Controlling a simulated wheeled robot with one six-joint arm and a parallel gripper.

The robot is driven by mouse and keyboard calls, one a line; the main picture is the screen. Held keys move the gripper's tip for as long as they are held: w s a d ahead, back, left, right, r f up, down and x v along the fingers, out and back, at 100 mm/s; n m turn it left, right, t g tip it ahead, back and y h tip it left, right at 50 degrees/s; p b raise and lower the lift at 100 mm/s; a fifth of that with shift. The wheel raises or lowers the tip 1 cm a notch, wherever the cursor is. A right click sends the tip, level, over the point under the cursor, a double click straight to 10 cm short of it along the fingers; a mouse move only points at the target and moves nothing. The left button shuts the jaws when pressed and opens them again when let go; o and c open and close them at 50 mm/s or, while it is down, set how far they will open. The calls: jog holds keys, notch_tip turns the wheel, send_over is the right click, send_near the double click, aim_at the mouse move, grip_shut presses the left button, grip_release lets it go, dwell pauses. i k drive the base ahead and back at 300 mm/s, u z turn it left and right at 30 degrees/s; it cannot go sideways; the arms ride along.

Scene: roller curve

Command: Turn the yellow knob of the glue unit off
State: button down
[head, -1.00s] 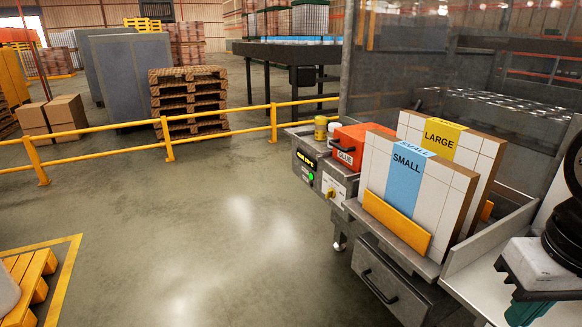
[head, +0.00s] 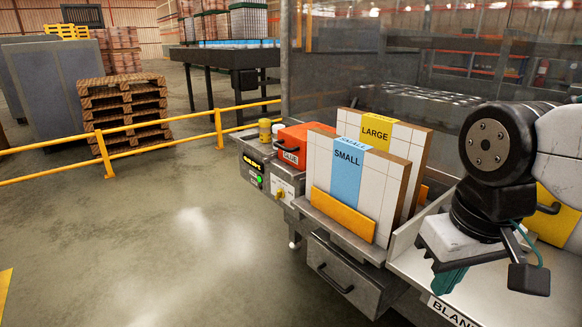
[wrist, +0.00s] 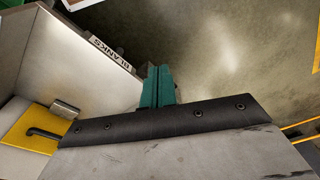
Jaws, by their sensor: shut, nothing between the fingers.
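The glue unit is a grey metal box with an orange top marked GLUE (head: 293,147), in the middle of the head view. Its yellow knob (head: 280,195) is small and sits on a white plate on the front face, so its exact angle is hard to read. A display and a lit green light (head: 258,180) are left of it. My gripper (head: 450,279) is at the right, well away from the knob, over the BLANKS tray's front side. In the wrist view its teal fingers (wrist: 158,85) are together with nothing between them.
Upright cartons marked SMALL (head: 345,185) and LARGE (head: 382,150) stand between the glue unit and my arm. A drawer (head: 340,275) is below them. The BLANKS tray (head: 408,262) is at right. Open floor (head: 170,250) lies left, before a yellow rail (head: 160,140).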

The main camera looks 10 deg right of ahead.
aim_at(279, 194)
jog(key=u, duration=0.55)
jog(key=k, duration=0.65)
jog(key=u, duration=0.9)
jog(key=i, duration=1.3)
jog(key=z, duration=1.05)
jog(key=i, duration=0.55)
jog(key=z, duration=0.65)
